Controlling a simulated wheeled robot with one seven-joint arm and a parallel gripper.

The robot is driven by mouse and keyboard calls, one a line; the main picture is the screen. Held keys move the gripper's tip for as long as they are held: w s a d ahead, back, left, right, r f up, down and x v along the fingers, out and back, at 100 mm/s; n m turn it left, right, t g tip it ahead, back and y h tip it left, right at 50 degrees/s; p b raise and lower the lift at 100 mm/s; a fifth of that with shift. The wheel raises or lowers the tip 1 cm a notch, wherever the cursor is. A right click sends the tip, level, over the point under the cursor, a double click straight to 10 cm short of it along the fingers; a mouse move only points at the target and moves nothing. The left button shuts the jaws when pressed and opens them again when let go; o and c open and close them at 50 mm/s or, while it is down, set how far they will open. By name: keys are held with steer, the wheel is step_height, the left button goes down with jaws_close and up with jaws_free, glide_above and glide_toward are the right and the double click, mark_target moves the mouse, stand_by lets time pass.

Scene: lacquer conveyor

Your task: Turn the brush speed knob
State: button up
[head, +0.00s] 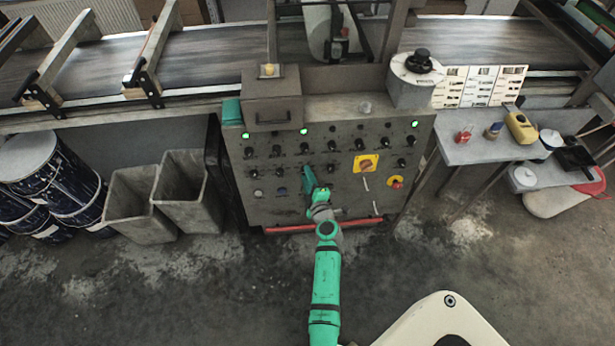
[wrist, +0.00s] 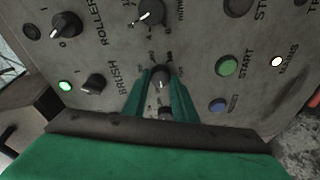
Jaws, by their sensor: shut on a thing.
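The grey control panel (head: 345,135) stands in front of me, with rows of black knobs and green lamps. My gripper (head: 308,178) reaches its face at the lower middle. In the wrist view, the two green fingers of my gripper (wrist: 160,88) are shut on a dark round knob (wrist: 160,74) with a pale pointer line. The knob is in the row of the printed word BRUSH (wrist: 117,79), with scale marks around it. Part of the knob is hidden by the fingers.
A smaller black knob (wrist: 93,84) and a lit green lamp (wrist: 66,86) share the BRUSH row. Green START (wrist: 227,66) and blue (wrist: 219,104) buttons are to the right. A red bar (head: 290,229) runs below the panel. Grey bins (head: 188,195) stand left, a side table (head: 475,150) right.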

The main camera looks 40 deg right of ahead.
steer(key=shift+a+n+g, duration=0.1)
steer(key=shift+n+g, duration=0.6)
steer(key=shift+n, duration=2.7)
steer(key=o, duration=1)
steer(key=shift+o, duration=0.2)
steer(key=v, duration=1.1)
steer(key=shift+w+a, duration=0.1)
